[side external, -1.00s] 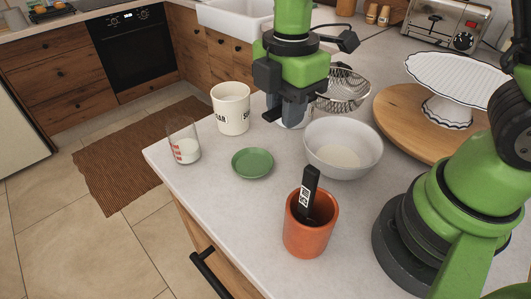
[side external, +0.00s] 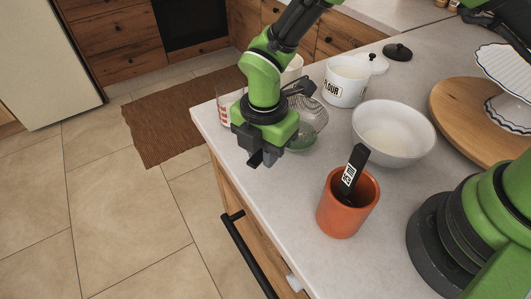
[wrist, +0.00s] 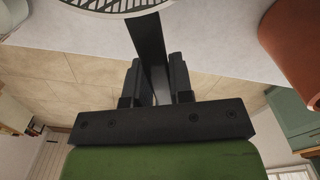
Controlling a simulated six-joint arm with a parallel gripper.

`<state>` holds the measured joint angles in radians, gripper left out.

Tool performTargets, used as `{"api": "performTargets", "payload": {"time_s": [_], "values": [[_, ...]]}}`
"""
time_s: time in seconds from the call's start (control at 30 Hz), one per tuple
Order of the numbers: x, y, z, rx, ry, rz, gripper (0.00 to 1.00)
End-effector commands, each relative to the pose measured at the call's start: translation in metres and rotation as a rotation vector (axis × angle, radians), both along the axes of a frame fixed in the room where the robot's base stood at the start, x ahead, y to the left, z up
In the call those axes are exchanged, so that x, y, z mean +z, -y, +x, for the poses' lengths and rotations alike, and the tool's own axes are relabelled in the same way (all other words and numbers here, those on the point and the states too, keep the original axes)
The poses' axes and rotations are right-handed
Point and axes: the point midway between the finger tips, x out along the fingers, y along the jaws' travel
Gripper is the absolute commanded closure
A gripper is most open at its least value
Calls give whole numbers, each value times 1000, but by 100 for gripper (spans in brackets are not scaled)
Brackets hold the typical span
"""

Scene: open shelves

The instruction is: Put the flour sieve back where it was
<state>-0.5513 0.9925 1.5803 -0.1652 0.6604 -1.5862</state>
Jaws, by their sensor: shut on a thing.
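The flour sieve's wire mesh basket (side external: 314,116) shows just behind and right of my gripper (side external: 263,160) in the side view. My gripper is shut on the sieve's dark handle (wrist: 150,45), which runs between the fingers in the wrist view. The pale mesh and rim (wrist: 110,5) are at the top of that view. The gripper and arm hide part of the sieve.
An orange pot (side external: 337,217) with a black-handled tool (side external: 353,168) stands right of my gripper. A white bowl (side external: 411,145) and flour canister (side external: 343,92) stand behind. A measuring glass (side external: 224,110) is left. A cake stand (side external: 509,113) sits on a round board (side external: 447,105).

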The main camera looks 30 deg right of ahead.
Motion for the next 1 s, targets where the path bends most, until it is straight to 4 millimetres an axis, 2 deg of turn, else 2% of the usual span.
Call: {"api": "performTargets", "payload": {"time_s": [0.03,0.13,0.53,0.57,0.6,0.67,1.0], "values": [[-8,0,0,1,-1,-2,98],[-17,0,0,0,0,0,98],[-21,0,0,-1,1,0,98],[-21,0,0,-1,1,0,75],[-21,0,0,-1,1,0,65],[-21,0,0,-1,1,0,54],[-16,0,1,0,3,1,54]]}}
